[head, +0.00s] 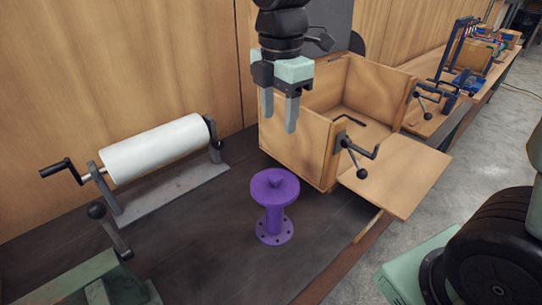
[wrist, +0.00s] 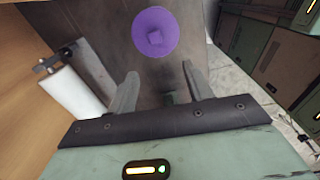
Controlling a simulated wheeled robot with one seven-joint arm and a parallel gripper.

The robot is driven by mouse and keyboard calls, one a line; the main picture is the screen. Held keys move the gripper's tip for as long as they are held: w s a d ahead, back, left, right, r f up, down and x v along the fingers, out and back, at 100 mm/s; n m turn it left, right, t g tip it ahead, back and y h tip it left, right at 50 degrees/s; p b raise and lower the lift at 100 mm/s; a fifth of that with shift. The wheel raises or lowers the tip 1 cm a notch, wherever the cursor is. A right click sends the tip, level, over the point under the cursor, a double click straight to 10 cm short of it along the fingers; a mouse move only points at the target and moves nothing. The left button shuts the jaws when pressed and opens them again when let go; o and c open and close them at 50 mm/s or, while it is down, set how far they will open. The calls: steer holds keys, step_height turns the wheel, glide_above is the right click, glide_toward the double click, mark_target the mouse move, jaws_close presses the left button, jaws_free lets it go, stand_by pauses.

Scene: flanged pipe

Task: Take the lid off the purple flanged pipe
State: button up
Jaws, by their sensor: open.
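The purple flanged pipe (head: 272,219) stands upright on the dark bench top, with a round flange at its foot. Its purple lid (head: 274,186) sits on top and has a small raised knob in the middle. In the wrist view the lid (wrist: 155,33) shows from above as a disc with a square knob, beyond the fingertips. My gripper (head: 280,117) is open and empty. It points down, above and behind the pipe in the head view, well apart from the lid. In the wrist view my gripper's fingers (wrist: 160,80) stand apart with nothing between them.
A white roll (head: 155,148) on a cranked stand lies at the left. A wooden box (head: 300,142) with a crank and an open flap stands behind and right of the pipe. A green device with a lever (head: 115,235) is at the front left. Bench around the pipe is clear.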

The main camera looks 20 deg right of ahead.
steer(key=w+r, duration=0.1)
steer(key=n+p, duration=0.1)
steer(key=p, duration=0.2)
glide_above(277, 175)
step_height(277, 175, down, 12)
steer(key=shift+d+f, duration=0.1)
steer(key=shift+f+p, duration=1.25)
steer(key=shift+f, duration=1.35)
steer(key=c, duration=1.1)
